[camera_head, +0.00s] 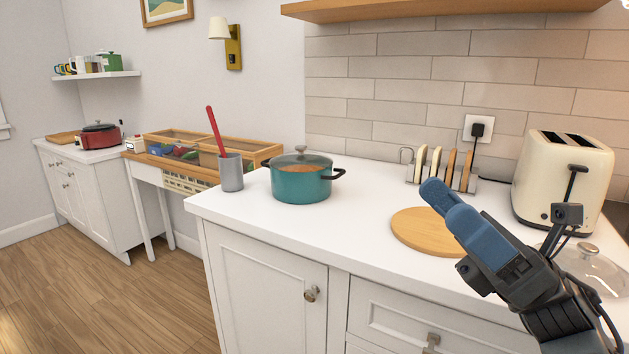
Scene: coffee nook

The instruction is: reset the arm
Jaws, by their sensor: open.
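My gripper (440,196) is at the lower right of the head view, with blue fingers pointing up and to the left. It is above the right part of the white counter (365,240), in front of a round wooden board (409,226). The fingers overlap the board in the picture, and part of the board is hidden behind them. I see nothing held between the fingers. My dark arm reaches in from the lower right corner.
A teal pot (302,187) with a lid and a grey cup (231,174) holding a red utensil stand on the left. A toast rack (440,168), a cream toaster (562,175) and a glass lid (590,265) are near my arm. The counter's front middle is clear.

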